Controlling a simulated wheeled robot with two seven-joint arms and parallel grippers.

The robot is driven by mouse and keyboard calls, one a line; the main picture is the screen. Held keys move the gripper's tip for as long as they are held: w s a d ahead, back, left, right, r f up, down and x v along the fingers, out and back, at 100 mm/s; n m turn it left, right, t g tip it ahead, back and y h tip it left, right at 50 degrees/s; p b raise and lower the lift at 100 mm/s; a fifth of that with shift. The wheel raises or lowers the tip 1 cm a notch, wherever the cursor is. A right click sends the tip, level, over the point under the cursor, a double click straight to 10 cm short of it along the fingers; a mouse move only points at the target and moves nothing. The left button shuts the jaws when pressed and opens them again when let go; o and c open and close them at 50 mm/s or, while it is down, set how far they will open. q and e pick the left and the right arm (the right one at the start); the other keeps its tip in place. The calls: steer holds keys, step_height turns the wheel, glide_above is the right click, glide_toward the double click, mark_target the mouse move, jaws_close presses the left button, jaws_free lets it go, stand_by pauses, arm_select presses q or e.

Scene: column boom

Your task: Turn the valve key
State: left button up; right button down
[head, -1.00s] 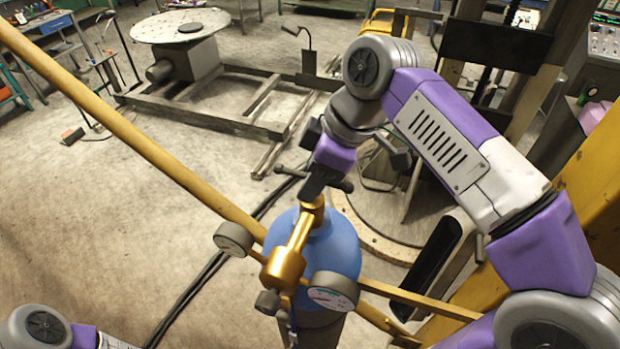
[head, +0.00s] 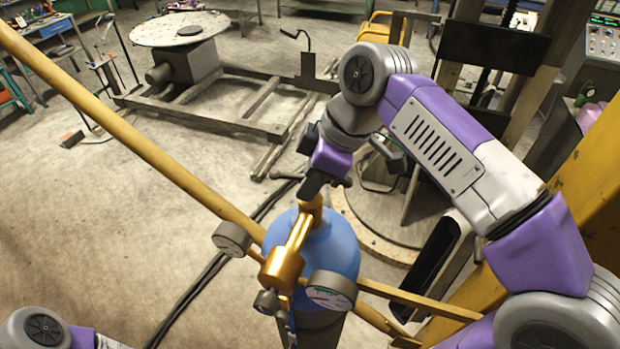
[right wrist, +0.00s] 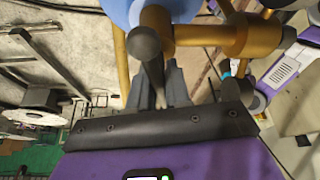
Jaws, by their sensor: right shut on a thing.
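A blue gas cylinder (head: 342,240) stands upright at the lower middle of the head view, with a brass valve (head: 284,268) on top. My right gripper (head: 312,190) reaches down to the valve's top and is shut on the dark valve key. One end of the key's crossbar (head: 347,182) shows to the right of the fingers; the rest is mostly hidden by the gripper. In the right wrist view, the two grey fingers (right wrist: 157,85) sit close around the key, beside the brass valve (right wrist: 225,37). My left gripper is out of view.
Two round gauges stick out beside the valve, one left (head: 232,238) and one right (head: 331,291). A long yellow bar (head: 140,145) slants past the cylinder. A round-topped stand (head: 180,28) is farther back. Floor at left is largely clear.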

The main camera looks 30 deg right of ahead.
steer(key=shift+n, duration=0.3)
steer(key=n+g+p, duration=0.1)
steer(key=n, duration=0.2)
steer(key=shift+r+n+g+y, duration=0.1)
steer(key=shift+n+g+y, duration=0.2)
steer(key=shift+n+g, duration=0.1)
steer(key=n, duration=0.2)
steer(key=n+g+p, duration=0.1)
steer(key=n, duration=0.1)
steer(key=shift+n+g, duration=0.3)
steer(key=n+p, duration=0.1)
steer(key=n, duration=0.1)
steer(key=n+g, duration=0.1)
steer(key=n, duration=0.1)
steer(key=shift+r+g+p, duration=0.1)
steer(key=shift+g+p, duration=0.2)
steer(key=shift+p, duration=0.05)
steer(key=shift+n+g+h+p, duration=0.45)
steer(key=shift+n+g+h, duration=0.2)
steer(key=shift+n, duration=1.55)
steer(key=c, duration=1.1)
jaws_free()
